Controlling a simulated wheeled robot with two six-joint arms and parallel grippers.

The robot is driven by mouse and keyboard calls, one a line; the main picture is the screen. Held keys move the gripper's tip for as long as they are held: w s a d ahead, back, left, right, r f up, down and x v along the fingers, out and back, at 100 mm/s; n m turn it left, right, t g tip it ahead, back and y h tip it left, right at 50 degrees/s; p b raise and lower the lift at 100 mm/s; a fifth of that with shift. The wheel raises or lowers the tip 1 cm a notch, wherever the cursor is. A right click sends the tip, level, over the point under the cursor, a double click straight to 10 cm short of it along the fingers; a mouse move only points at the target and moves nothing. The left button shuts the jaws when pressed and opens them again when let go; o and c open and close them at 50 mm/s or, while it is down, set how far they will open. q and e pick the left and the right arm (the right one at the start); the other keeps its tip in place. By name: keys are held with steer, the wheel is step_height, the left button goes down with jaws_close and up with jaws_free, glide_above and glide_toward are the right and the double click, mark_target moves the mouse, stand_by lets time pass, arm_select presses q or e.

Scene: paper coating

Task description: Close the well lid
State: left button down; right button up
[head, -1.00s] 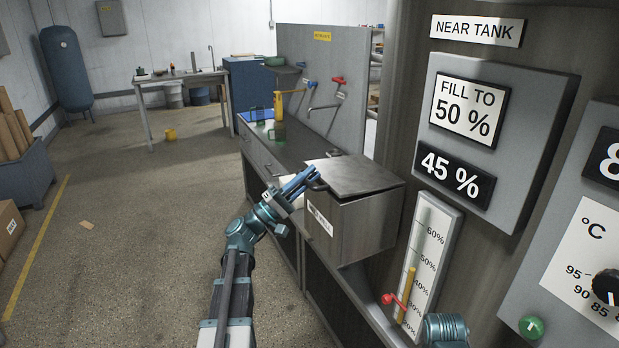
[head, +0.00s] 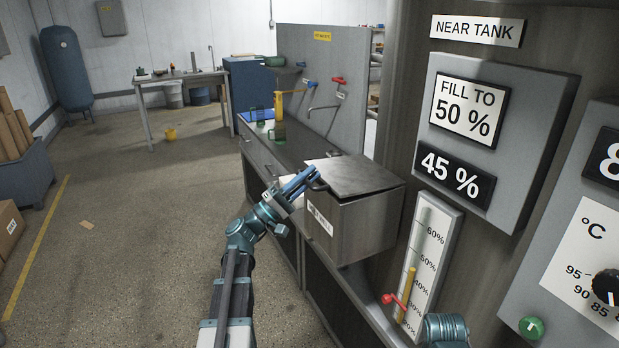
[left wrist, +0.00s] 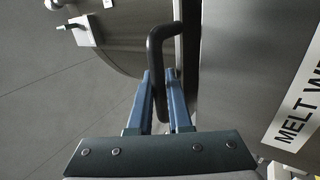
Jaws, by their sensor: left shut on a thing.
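The melt well (head: 362,232) is a grey metal box at the front end of the bench. Its flat lid (head: 358,175) lies over the top, looking closed or nearly so; a dark gap shows beside the lid edge in the left wrist view. My left gripper (head: 312,173) is at the lid's left edge, its blue fingers shut on the dark lid handle (left wrist: 156,50). In the left wrist view the gripper (left wrist: 160,98) has a finger on each side of the handle. My right gripper is not in view.
The bench (head: 262,152) runs back from the well, with glass jugs (head: 278,132) and taps at its far end. A level gauge (head: 428,262) with a red valve (head: 388,298) is right of the well. The floor at left is mostly clear.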

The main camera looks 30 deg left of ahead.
arm_select(q)
steer(key=shift+s+a, duration=0.1)
steer(key=shift+a, duration=0.1)
steer(key=c, duration=1.2)
jaws_free()
steer(key=o, duration=0.4)
steer(key=shift+s+a+r, duration=0.1)
steer(key=shift+s+a, duration=0.1)
steer(key=shift+c, duration=0.2)
steer(key=shift+w+d, duration=0.1)
steer(key=shift+d, duration=0.1)
